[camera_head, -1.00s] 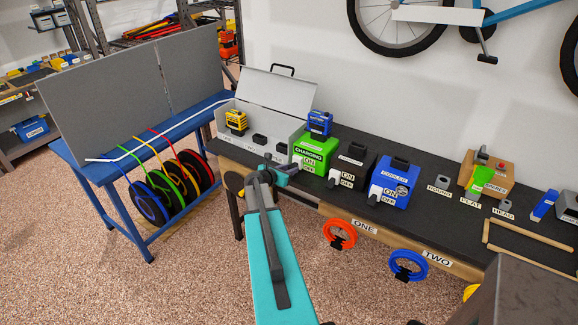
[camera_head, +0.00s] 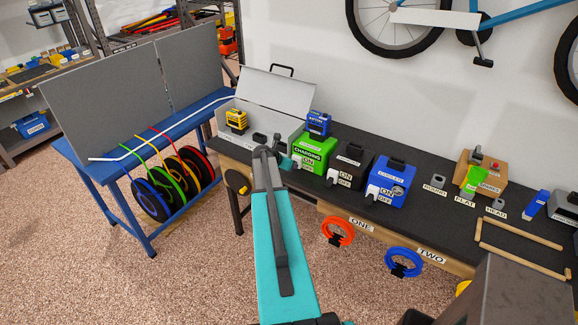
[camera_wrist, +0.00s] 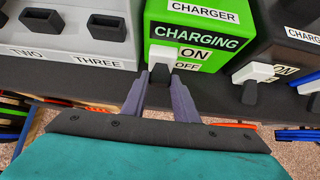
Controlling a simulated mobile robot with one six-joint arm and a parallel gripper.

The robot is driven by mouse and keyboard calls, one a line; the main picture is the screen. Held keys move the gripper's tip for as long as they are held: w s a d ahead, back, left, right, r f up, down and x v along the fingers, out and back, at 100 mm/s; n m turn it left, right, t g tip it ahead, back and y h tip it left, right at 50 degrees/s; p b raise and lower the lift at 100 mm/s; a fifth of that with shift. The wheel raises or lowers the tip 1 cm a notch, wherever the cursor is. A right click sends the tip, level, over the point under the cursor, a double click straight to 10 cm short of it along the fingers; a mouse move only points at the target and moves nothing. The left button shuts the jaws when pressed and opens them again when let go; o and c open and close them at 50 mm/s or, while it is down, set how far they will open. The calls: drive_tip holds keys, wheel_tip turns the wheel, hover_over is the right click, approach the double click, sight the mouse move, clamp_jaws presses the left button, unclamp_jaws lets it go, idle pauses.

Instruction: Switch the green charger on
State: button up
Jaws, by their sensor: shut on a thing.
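The green charger (camera_head: 325,146) stands on the dark workbench, labelled CHARGING, with a blue battery (camera_head: 318,123) on top. In the wrist view the charger (camera_wrist: 218,58) fills the upper middle. My gripper (camera_wrist: 160,73) is shut on the lever's lower part, where a dark piece shows between the fingertips. In the head view my gripper (camera_head: 292,163) is at the charger's lower left front, and my arm partly hides it. I cannot tell the lever's exact position.
A black charger (camera_head: 352,162) and a blue COOLER box (camera_head: 389,180) stand to the right, with their own switches. A grey case (camera_head: 268,122) with an open lid and a yellow battery (camera_head: 236,121) is at the left. Orange and blue rings hang from the bench's front.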

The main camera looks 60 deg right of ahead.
drive_tip(key=shift+d+r+y, duration=0.15)
drive_tip(key=shift+r+y, duration=0.1)
drive_tip(key=shift+y, duration=0.25)
drive_tip(key=o, duration=1.1)
drive_tip(key=shift+c, duration=0.2)
drive_tip(key=b+v, duration=0.5)
drive_tip(key=v, duration=0.8)
drive_tip(key=shift+a+r, duration=0.3)
drive_tip(key=shift+w, duration=0.15)
